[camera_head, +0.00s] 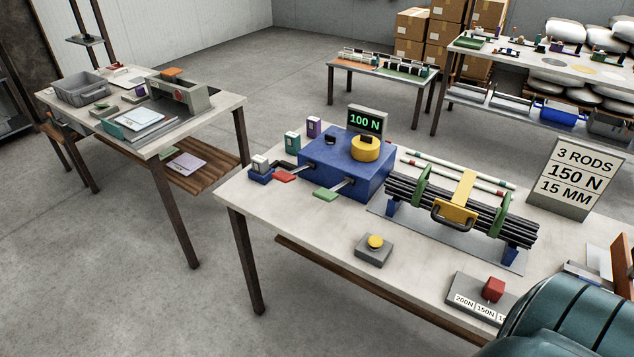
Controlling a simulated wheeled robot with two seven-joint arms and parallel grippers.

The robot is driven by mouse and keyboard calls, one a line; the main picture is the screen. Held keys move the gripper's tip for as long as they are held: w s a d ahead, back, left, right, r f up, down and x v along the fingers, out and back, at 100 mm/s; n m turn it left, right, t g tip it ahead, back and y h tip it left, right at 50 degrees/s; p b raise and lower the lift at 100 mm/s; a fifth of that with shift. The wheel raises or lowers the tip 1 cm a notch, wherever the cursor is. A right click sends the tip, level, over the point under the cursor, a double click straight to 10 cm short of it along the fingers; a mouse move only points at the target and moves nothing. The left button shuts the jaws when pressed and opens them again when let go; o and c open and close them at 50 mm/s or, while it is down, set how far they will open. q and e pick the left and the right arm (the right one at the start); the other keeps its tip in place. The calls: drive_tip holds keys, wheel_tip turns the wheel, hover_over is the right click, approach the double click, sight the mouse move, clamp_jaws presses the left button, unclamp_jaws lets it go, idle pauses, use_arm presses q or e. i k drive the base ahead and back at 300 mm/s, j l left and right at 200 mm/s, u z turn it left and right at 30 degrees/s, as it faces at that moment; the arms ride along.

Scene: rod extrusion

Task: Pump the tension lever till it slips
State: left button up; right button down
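A blue machine box (345,165) stands on the near table. Its display (366,120) reads 100 N, and a yellow round knob (366,148) sits on top. Two levers with metal shafts stick out of its front left side: one has a red handle (285,178), the other a green handle (326,194). No label shows which is the tension lever. A bundle of black rods (404,195) lies in a blue-footed cradle to the right, with green bands and a yellow piece with a dark handle (457,200) around it. Neither of my grippers is in view.
A sign (572,180) reads 3 RODS, 150 N, 15 MM. A grey box with a yellow button (375,243) and a scale plate with a red block (492,289) stand near the front edge. Small coloured blocks stand left of the machine. A teal rounded part covers the lower right corner.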

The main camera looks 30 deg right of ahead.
sight(328, 195)
drive_tip(key=i+l, duration=0.15)
drive_tip(key=i, duration=0.35)
drive_tip(key=i+l, duration=0.1)
drive_tip(key=i, duration=0.4)
drive_tip(key=z, duration=1.65)
